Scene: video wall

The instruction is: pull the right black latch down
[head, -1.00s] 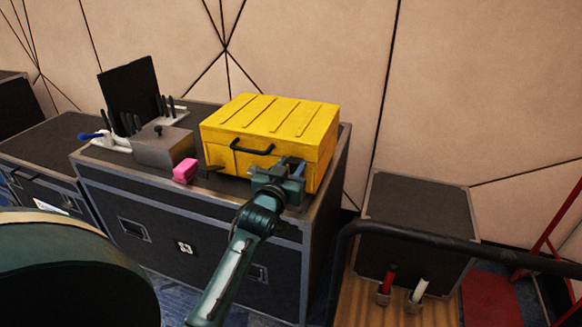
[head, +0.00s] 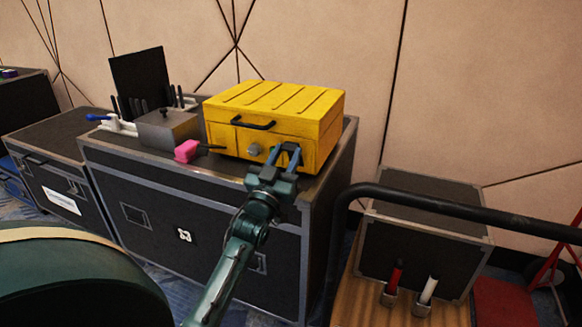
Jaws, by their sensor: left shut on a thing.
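A yellow case (head: 277,103) with a black carry handle (head: 253,123) stands on a dark flight case (head: 190,195). A black latch (head: 211,147) sticks out at the front's lower left. My left gripper (head: 286,155) is at the right part of the front, where the right black latch is. It is shut on that latch, which its fingers mostly hide; the latch's exact angle cannot be told. My right gripper is not in view.
A pink block (head: 188,151) lies left of the yellow case. A grey metal box (head: 167,130), a tool rack and a black panel (head: 140,79) stand further left. A black cart rail (head: 450,205) crosses the right side, before another dark case (head: 425,232).

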